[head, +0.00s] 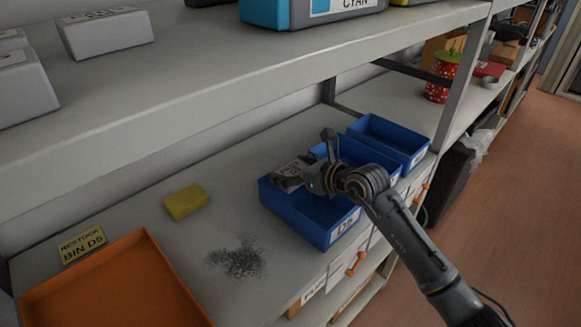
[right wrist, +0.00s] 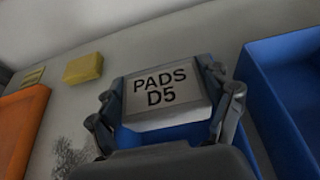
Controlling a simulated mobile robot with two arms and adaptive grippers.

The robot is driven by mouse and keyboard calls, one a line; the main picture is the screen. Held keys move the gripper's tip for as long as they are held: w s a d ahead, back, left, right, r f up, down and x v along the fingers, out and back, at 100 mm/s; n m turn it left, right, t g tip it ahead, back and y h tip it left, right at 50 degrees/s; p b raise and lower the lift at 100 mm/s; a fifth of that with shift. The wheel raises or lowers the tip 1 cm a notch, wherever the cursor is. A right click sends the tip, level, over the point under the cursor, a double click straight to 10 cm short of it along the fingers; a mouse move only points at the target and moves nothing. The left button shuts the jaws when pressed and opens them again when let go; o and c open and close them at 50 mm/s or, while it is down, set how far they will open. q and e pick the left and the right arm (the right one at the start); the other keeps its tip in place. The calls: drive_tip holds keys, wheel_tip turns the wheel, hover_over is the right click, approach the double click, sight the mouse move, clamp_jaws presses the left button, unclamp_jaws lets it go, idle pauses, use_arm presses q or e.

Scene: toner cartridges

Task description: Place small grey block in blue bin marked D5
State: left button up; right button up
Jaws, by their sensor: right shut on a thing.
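The small grey block (head: 291,168) is in my right gripper (head: 300,178). In the right wrist view, the block (right wrist: 167,112) reads "PADS D5" and sits between the two fingers (right wrist: 168,98), one on each side. The blue bin marked D5 (head: 297,224) is on the lower shelf, its label facing front right. My right gripper and the block are above this bin's opening, toward its back left. The arm hides part of the bin's inside. In the right wrist view, blue bin wall shows beneath the block. My left gripper is not in view.
More blue bins (head: 392,138) stand behind D5. A yellow sponge-like block (head: 186,202), a dark powder spill (head: 238,258), an orange tray (head: 110,290) and a "RESTOCK BIN D5" sign (head: 82,245) lie left. The upper shelf (head: 220,70) overhangs.

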drive_tip(key=shift+f+b, duration=0.45)
drive_tip(key=shift+f, duration=0.1)
drive_tip(key=o, duration=1.1)
